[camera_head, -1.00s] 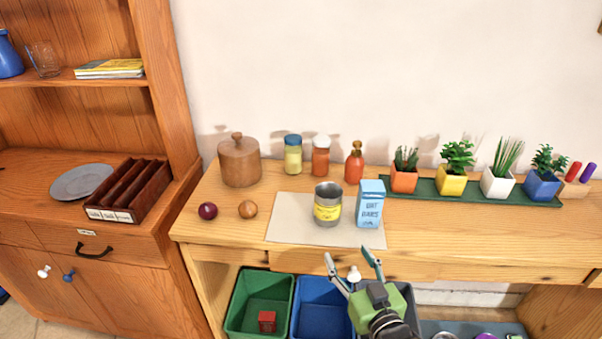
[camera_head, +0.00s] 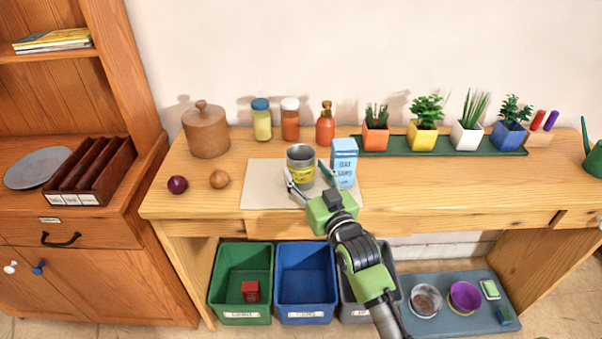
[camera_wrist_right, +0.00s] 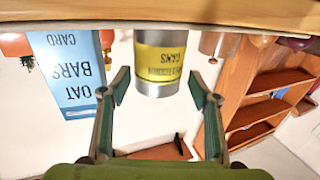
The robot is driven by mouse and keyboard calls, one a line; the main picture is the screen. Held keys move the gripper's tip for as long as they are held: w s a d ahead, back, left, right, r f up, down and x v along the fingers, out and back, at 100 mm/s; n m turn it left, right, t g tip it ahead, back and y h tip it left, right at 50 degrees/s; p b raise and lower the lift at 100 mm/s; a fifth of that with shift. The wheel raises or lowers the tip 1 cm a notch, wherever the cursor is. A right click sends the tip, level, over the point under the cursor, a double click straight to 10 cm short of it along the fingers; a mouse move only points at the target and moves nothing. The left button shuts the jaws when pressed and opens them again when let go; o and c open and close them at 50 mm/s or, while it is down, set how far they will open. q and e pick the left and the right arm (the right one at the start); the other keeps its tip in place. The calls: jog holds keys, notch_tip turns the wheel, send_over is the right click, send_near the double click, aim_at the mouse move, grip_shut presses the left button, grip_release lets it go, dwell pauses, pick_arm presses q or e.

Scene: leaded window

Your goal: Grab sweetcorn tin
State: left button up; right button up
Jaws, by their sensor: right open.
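The tin (camera_head: 300,157) is a grey metal can with a yellow label. It stands upright on a pale mat (camera_head: 262,188) on the wooden bench, close to the left of a blue oat bars carton (camera_head: 343,160). My right gripper (camera_head: 308,177) is open at the near side of the tin, and its fingers partly hide the tin's lower part. In the right wrist view, which is upside down, the tin (camera_wrist_right: 160,62) shows between the open fingertips (camera_wrist_right: 159,85), with a gap on each side. My left gripper is not in view.
A red onion (camera_head: 177,184) and a brown onion (camera_head: 219,179) lie left of the mat. A wooden pot (camera_head: 206,133) and several jars stand behind. Potted plants on a green tray (camera_head: 400,146) stand at the right. Green (camera_head: 240,262) and blue (camera_head: 305,265) bins sit below.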

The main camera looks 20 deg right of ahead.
aim_at(296, 153)
jog(key=w+b, duration=0.2)
jog(key=w, duration=0.1)
jog(key=shift+w, duration=0.3)
jog(key=shift+w+a+r+b, duration=0.1)
jog(key=shift+w+b, duration=0.25)
jog(key=shift+w, duration=0.3)
jog(key=c, duration=0.9)
jog(key=shift+r, duration=0.1)
